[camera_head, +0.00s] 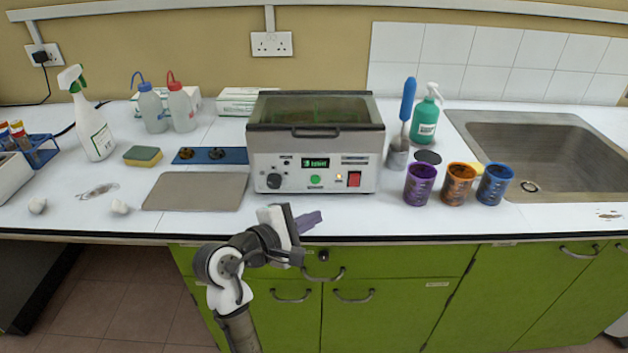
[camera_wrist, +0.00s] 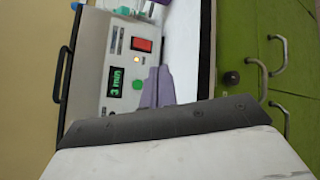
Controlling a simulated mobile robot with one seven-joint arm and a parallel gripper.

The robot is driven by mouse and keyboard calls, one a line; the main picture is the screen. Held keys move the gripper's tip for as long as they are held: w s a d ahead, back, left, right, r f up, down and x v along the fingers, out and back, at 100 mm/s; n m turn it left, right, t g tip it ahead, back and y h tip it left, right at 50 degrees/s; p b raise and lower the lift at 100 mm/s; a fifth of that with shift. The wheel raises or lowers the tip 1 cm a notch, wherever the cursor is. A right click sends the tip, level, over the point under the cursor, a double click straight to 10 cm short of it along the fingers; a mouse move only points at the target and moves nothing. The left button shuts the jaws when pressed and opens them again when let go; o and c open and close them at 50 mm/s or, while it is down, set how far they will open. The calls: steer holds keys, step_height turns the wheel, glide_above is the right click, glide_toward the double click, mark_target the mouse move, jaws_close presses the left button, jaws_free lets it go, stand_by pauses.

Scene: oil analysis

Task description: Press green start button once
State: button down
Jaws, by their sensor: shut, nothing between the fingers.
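The green start button (camera_head: 316,180) is on the front panel of a metal analysis machine (camera_head: 361,158) on the bench. In the wrist view the green button (camera_wrist: 138,84) shows just beyond my fingertips, below the lit green display (camera_wrist: 116,82). I cannot tell contact from this view, but the head view shows a gap.
A red switch (camera_head: 354,179) and a black knob (camera_head: 274,181) flank the button on the panel. A grey mat (camera_head: 195,191) lies left of the machine. Purple (camera_head: 420,184), orange (camera_head: 458,184) and blue (camera_head: 494,184) cups stand right. Green cabinets (camera_head: 398,284) are below.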

mark_target(315, 179)
steer(key=w+b, duration=0.1)
steer(key=w, duration=0.6)
steer(key=shift+r, duration=0.1)
steer(key=shift+w, duration=0.85)
stand_by(1.3)
steer(key=shift+w+p, duration=0.3)
steer(key=shift+p, duration=0.2)
steer(key=shift+w, duration=0.1)
steer(key=shift+w+p, duration=0.35)
steer(key=shift+w, duration=0.05)
steer(key=shift+s, duration=0.15)
stand_by(0.5)
steer(key=shift+s+a+p, duration=0.1)
steer(key=shift+s+p, duration=0.45)
steer(key=shift+s, duration=0.1)
